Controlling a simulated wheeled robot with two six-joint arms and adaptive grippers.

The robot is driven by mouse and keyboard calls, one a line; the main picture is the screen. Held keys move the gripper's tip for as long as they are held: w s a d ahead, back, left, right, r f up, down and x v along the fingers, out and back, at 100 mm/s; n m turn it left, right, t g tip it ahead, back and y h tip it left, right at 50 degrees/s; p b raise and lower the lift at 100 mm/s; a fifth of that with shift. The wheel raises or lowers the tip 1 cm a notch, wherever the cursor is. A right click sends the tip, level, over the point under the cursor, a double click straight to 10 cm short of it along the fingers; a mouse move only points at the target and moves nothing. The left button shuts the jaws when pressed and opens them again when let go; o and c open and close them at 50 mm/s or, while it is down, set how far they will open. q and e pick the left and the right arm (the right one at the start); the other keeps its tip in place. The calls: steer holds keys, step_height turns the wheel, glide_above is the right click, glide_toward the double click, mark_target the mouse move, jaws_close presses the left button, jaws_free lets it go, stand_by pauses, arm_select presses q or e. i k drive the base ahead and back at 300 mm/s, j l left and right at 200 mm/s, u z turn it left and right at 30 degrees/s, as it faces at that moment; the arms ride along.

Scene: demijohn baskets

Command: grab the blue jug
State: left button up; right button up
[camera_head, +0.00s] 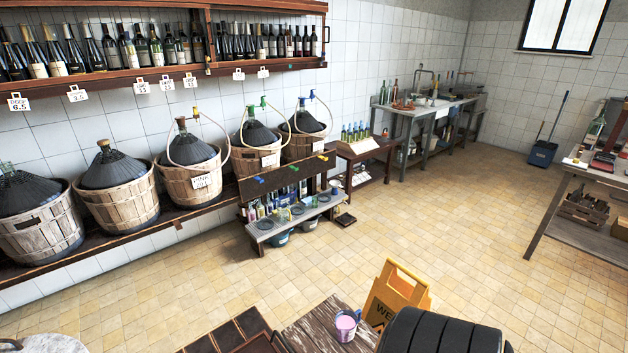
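No jug that is plainly blue stands out. A small lilac-blue vessel (346,326) with a pink top stands upright on a dark wooden surface (312,325) at the bottom centre. A blue bucket-like container (280,239) sits on the floor under the low grey bench, partly hidden by it. I cannot tell whether either is the jug. Neither of my grippers can be made out in the head view.
A yellow wet-floor sign (396,288) and a black ribbed object (440,332) stand right of the vessel. A worktable (577,172) stands at the right. The tiled floor (440,215) between is clear.

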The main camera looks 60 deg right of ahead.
mark_target(347, 321)
steer(key=k+z, duration=0.1)
steer(key=z, duration=1.95)
